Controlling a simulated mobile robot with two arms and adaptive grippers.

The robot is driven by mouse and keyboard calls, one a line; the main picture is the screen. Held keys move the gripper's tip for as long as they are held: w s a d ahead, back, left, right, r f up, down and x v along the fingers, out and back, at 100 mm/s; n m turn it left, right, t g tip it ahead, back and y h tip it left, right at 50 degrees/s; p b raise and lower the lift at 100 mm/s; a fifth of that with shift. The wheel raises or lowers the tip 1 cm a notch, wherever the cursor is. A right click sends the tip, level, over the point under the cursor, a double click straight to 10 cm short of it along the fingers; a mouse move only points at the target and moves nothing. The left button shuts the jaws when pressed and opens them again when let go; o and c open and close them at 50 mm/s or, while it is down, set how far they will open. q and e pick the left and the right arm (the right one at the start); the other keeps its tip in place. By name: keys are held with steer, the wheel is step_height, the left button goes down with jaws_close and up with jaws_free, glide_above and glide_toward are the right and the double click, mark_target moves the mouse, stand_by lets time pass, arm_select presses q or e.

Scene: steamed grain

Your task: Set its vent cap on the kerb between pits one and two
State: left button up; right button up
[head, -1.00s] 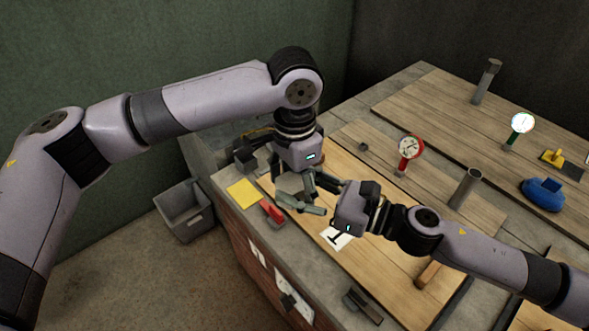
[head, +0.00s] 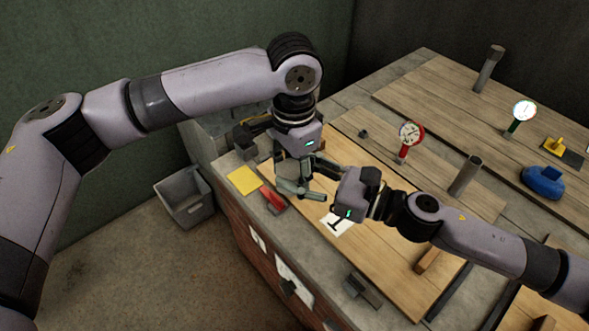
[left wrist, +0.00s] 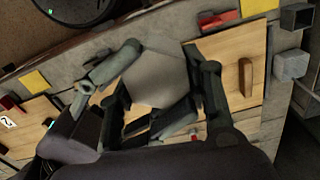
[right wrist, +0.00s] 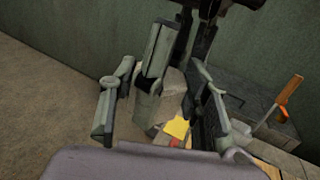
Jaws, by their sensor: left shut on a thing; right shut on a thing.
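A grey, faceted block-like piece, which I take for the vent cap (left wrist: 158,80), sits between the fingers in the left wrist view. In the head view the cap (head: 291,173) is partly hidden by fingers, and in the right wrist view it (right wrist: 172,88) is also partly covered. My left gripper (head: 297,182) points down and is shut on it from above. My right gripper (head: 311,184) reaches in from the right and is shut on the same piece. Both hold it above the wooden cover (head: 385,262). The grey kerb (head: 455,210) runs between wooden covers.
A red-rimmed gauge (head: 411,134) and a short grey pipe (head: 466,175) stand beyond the grippers. A red tool (head: 272,199), yellow pad (head: 243,180) and marked white card (head: 338,223) lie near the front edge. A grey bin (head: 183,198) stands on the floor.

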arm_select(q)
steer(key=shift+s+d, duration=0.2)
steer(key=shift+c, duration=0.7)
steer(key=o, duration=1.2)
steer(key=shift+w, duration=0.1)
steer(key=shift+a+r, duration=0.1)
